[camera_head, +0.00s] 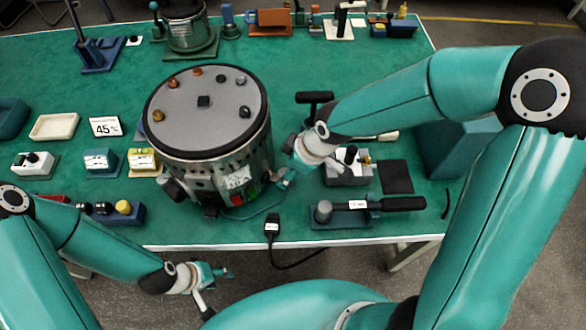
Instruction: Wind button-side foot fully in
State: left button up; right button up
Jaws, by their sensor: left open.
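The round metal drum (204,125) stands on the green table in the middle. Its grey top carries several small knobs. A panel with a red and a green button (243,195) faces the table's front edge. A small dark foot (210,211) shows low at the drum's front, left of the buttons; how far it is wound cannot be told. My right gripper (284,181) is low beside the drum's right side, close to the button panel; its fingertips are small and partly hidden, and contact is unclear. My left gripper (222,273) is open and empty in front of the table edge.
A black plug (272,226) with a cable hangs over the front edge. A blue tool stand with a black handle (367,210) lies right of it. A 45° card (105,127) and small blocks stand left. Green table (60,80) is clear at the upper left.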

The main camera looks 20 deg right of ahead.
jog(key=shift+w+a+f, duration=0.15)
jog(key=shift+a+f, duration=0.05)
jog(key=shift+f, duration=0.4)
grip_shut()
jog(key=shift+r+n+p, duration=0.1)
jog(key=shift+n+p, duration=0.3)
jog(key=shift+p, duration=0.1)
jog(key=shift+f+n, duration=0.2)
jog(key=shift+n, duration=0.2)
jog(key=shift+g, duration=0.3)
jog(key=shift+n, duration=0.3)
